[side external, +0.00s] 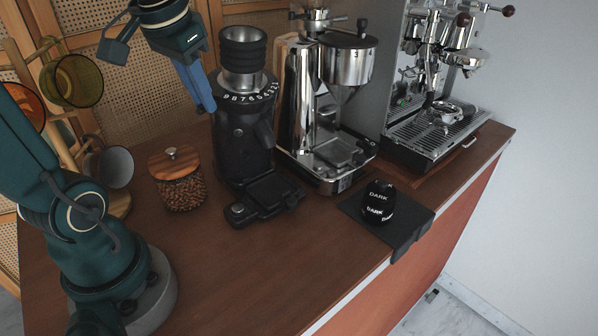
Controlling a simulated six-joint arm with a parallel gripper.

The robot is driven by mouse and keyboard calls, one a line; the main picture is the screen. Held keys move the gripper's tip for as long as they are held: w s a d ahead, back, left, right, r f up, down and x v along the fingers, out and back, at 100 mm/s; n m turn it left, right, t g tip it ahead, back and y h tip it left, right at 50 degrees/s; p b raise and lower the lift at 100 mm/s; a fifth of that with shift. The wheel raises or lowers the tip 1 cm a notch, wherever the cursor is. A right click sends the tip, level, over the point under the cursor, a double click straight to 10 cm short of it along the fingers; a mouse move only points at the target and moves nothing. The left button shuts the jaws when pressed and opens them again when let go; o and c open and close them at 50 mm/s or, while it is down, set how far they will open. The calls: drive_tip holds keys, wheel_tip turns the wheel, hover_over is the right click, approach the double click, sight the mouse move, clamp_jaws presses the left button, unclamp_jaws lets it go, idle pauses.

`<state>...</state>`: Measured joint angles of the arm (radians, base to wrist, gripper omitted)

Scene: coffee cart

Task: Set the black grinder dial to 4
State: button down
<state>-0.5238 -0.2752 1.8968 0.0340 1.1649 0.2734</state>
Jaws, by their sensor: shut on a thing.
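The black grinder (243,145) stands mid-counter with a ribbed black hopper on top. Its black dial (247,97) is a collar below the hopper with white numbers; about 9 to 2 show from left to right, with 6 and 5 near the front right. My gripper (207,105) points down at the dial's left side, its blue fingers close together and shut on the dial's edge. The exact contact is too small to see, and any pointer mark cannot be made out.
A chrome grinder (335,100) stands close on the right, with an espresso machine (440,100) beyond. A bean jar (178,180) is left of the black grinder. A mug rack (75,120) is further left. A black tamper (378,202) sits on a mat (412,222).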

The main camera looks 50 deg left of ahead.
drive_tip(key=shift+s+a+r+m, duration=0.1)
drive_tip(key=shift+a+r+m, duration=0.05)
drive_tip(key=shift+a+m, duration=0.35)
drive_tip(key=shift+s+a+r+m, duration=0.1)
drive_tip(key=shift+a+m, duration=0.25)
drive_tip(key=shift+m, duration=0.25)
drive_tip(key=c, duration=0.8)
unclamp_jaws()
drive_tip(key=shift+c, duration=0.2)
drive_tip(key=v, duration=0.5)
